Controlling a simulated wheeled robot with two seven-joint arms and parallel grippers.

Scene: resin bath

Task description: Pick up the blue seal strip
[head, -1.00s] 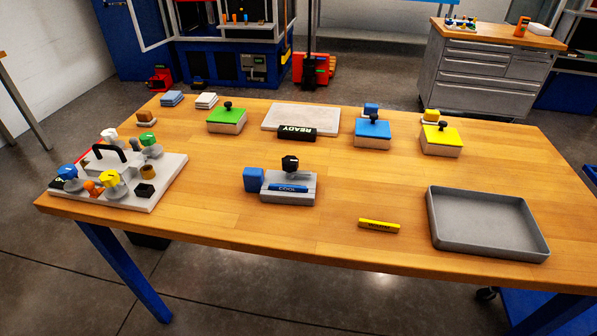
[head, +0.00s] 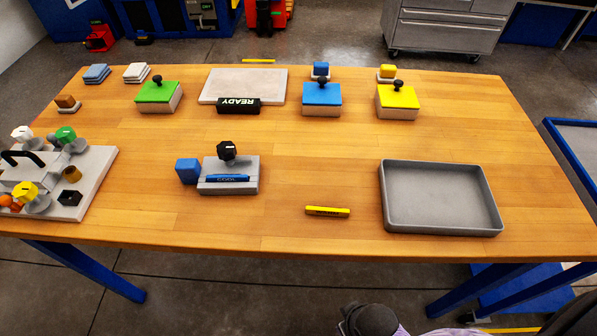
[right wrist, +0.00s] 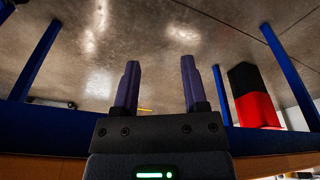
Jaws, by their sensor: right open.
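A blue strip (head: 228,178), with lettering that seems to read COOL, lies along the front of a grey block (head: 245,187) near the middle left of the table. The block carries a black knob (head: 227,151), and a blue cube (head: 188,171) sits at its left side. My right gripper (right wrist: 160,85) is open and empty in the right wrist view, with floor and blue table legs beyond it. Dark parts of my right arm show at the bottom of the head view, in front of the table and well away from the strip. My left gripper is out of view.
A yellow strip (head: 327,211) lies near the front edge, left of an empty grey tray (head: 440,229). Green (head: 158,92), blue (head: 322,94) and yellow (head: 397,96) lidded boxes stand behind. A knobbed fixture board (head: 98,164) is at the left. The table between is clear.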

